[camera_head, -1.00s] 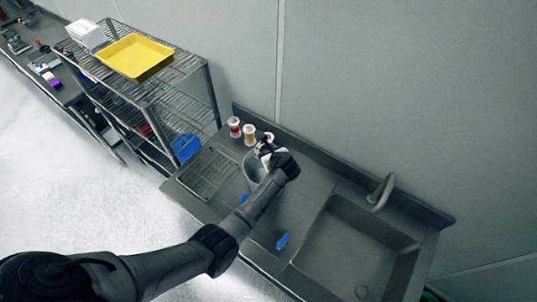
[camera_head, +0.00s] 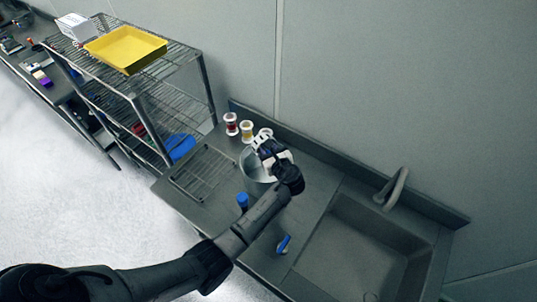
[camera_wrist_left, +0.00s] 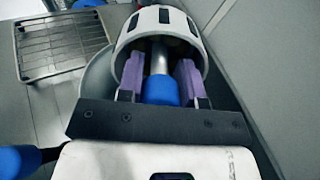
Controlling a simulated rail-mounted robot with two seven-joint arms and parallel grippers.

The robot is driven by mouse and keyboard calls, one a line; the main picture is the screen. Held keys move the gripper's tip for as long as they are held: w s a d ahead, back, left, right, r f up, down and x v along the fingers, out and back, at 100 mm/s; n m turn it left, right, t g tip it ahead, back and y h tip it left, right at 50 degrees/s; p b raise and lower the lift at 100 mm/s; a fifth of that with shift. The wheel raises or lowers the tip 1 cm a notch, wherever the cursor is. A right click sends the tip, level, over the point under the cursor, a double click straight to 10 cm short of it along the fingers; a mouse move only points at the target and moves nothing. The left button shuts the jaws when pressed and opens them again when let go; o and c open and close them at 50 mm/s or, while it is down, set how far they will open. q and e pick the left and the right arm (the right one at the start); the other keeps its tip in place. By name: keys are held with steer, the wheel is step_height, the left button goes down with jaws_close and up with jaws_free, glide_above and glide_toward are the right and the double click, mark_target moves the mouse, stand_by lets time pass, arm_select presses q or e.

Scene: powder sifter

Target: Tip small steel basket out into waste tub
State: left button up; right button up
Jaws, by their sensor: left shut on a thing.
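The small basket (camera_wrist_left: 195,40) is a pale round cup with dark slots in its wall, at the top of the left wrist view. Its open mouth faces the wrist camera. A steel rod with a blue grip (camera_wrist_left: 160,91) runs into it. My left gripper (camera_wrist_left: 161,88) is shut on this handle between purple pads. In the head view my left gripper (camera_head: 270,155) is over a round grey metal tub (camera_head: 255,180), seemingly the waste tub. Its wall shows beside the basket in the wrist view (camera_wrist_left: 96,82). The basket's contents cannot be made out. My right gripper is out of view.
A red jar (camera_head: 231,124) and a yellow jar (camera_head: 247,131) stand behind the tub. A wire rack (camera_head: 203,172) lies left, a blue-topped item (camera_head: 242,201) in front. A sink (camera_head: 365,250) is right; a blue-handled item (camera_head: 284,243) lies before it.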

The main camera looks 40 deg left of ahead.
arm_select(q)
steer(key=f+t+y+b, duration=0.1)
steer(key=y+b, duration=0.1)
steer(key=b, duration=0.1)
steer(key=y+b, duration=0.1)
steer(key=b, duration=0.1)
steer(key=t+y+b, duration=0.1)
steer(key=b, duration=0.1)
steer(key=shift+f, duration=0.3)
steer(key=t+y+b, duration=0.1)
steer(key=y+b, duration=0.1)
steer(key=b, duration=0.1)
steer(key=shift+b, duration=0.3)
stand_by(0.6)
stand_by(0.5)
stand_by(0.4)
